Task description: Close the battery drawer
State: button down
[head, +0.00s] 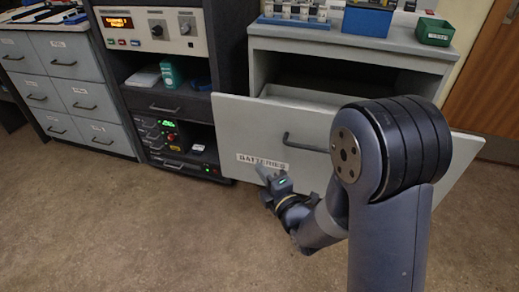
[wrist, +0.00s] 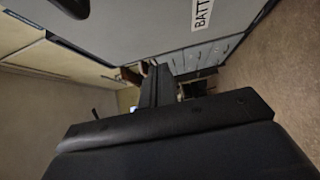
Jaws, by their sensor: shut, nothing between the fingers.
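The battery drawer (head: 235,125) is pulled well out of its grey cabinet; its pale front carries a "BATTERIES" label (head: 262,163) and a dark bar handle (head: 305,143). My gripper (head: 264,172) is shut and empty, low at the drawer front just below the label. I cannot tell whether it touches the front. My arm hides the right part of the drawer front. In the wrist view the drawer front (wrist: 140,25) fills the upper part, with part of the label (wrist: 203,12), and my dark gripper (wrist: 155,85) is in front of it.
A dark console rack (head: 165,105) stands left of the drawer, with a grey drawer cabinet (head: 70,90) further left. A green bin (head: 434,32) and a blue box (head: 366,20) sit on the cabinet top (head: 345,42). The floor (head: 130,225) in front is clear.

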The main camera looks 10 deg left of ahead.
aim_at(250, 141)
jog(key=shift+w+a, duration=0.65)
jog(key=shift+w, duration=0.7)
jog(key=shift+w+a, duration=0.6)
jog(key=shift+w, duration=0.8)
jog(key=shift+w+a, duration=0.65)
jog(key=shift+w, duration=0.7)
